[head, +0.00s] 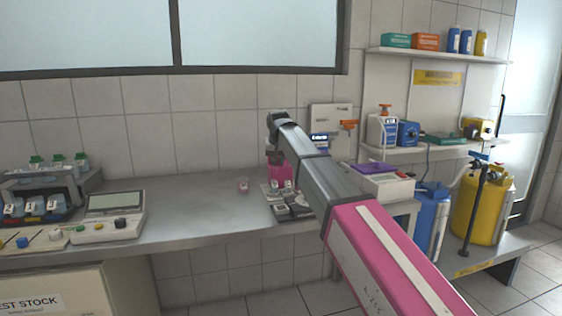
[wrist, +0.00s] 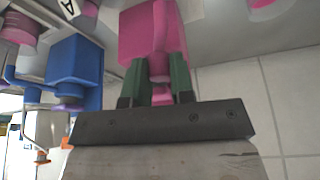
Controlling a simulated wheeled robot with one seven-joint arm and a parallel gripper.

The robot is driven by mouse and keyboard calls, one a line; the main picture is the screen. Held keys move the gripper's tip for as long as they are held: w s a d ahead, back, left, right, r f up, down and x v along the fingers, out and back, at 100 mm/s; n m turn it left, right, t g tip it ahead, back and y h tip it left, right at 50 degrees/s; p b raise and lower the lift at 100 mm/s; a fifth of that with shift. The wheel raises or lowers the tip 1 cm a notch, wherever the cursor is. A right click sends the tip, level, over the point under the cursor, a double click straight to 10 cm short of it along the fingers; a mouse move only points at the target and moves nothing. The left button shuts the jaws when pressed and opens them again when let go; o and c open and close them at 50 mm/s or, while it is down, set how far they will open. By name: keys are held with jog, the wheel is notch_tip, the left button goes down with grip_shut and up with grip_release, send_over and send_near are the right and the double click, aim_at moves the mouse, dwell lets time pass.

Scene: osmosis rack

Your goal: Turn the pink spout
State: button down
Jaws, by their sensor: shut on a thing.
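The pink spout (wrist: 158,66) sticks out from a pink block (wrist: 152,25) in the wrist view. My gripper (wrist: 159,78) has its two green fingers on either side of the spout and is shut on it. The spout's tip shows between the fingers, close to the gripper's palm. In the head view a pink body (head: 281,173) shows beside and below my wrist at the back of the bench. My arm hides the fingers and the spout there.
In the head view, a wall box with an orange lever (head: 348,124) and a white box with a purple top (head: 378,180) are close to my arm. The left-centre bench is mostly clear.

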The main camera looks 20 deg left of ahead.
jog(key=shift+a+m, duration=0.3)
jog(key=shift+m, duration=0.2)
jog(key=shift+h, duration=0.3)
jog(key=c, duration=1)
grip_release()
jog(key=v, duration=1)
jog(key=shift+s+r, duration=0.2)
jog(key=shift+r, duration=0.2)
